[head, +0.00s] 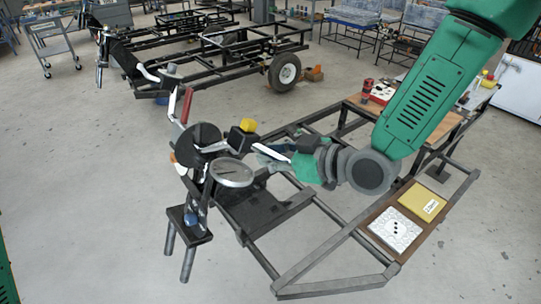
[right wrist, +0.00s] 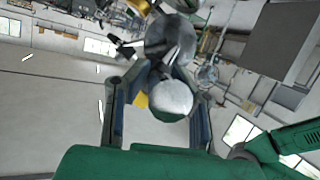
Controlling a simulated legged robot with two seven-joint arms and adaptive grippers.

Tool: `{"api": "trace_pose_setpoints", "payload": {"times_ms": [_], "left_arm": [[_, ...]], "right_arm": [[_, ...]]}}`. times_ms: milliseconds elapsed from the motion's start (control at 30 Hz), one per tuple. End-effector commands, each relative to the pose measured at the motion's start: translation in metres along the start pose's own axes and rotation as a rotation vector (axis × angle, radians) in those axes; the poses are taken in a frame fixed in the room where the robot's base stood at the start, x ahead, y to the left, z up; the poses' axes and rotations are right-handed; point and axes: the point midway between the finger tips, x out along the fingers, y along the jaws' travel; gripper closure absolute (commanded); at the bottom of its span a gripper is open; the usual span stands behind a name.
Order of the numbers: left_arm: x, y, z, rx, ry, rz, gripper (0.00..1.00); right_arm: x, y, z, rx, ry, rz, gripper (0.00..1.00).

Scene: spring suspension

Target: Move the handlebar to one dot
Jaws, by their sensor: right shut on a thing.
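The handlebar (head: 216,147) is a pale bar on the spring suspension device, left of centre in the head view. It runs from near a black disc (head: 200,138) toward my right gripper. My right gripper (head: 272,152) is shut on the handlebar's right end, which its fingers partly hide. In the right wrist view, the fingers (right wrist: 158,120) stand either side of a rounded grey-white part. A white plate with three black dots (head: 396,229) lies on a brown board at lower right; no one-dot mark can be made out. My left gripper is not in view.
A black block with a yellow top (head: 247,126) sits close to my right gripper. A round pale dial (head: 233,172) is just below the bar. A yellow labelled plate (head: 422,201) lies beside the dotted plate.

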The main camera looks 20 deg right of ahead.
Motion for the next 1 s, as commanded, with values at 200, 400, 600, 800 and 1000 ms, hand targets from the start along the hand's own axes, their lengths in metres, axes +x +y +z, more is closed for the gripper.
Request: {"api": "trace_pose_setpoints", "payload": {"times_ms": [200,400,600,800,1000], "left_arm": [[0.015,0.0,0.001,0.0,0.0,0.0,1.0],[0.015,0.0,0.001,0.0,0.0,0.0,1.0],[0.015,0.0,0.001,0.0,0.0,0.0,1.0],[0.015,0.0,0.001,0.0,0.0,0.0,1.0],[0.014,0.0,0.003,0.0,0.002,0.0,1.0]], "right_arm": [[0.004,0.006,0.022,0.123,0.022,-0.03,1.0],[0.004,0.005,0.022,0.15,0.029,-0.044,1.0],[0.003,0.005,0.018,0.146,0.039,-0.042,0.7],[0.002,0.004,0.018,0.146,0.038,-0.043,0.61],[-0.001,0.005,0.019,0.146,0.037,-0.043,0.61]]}}
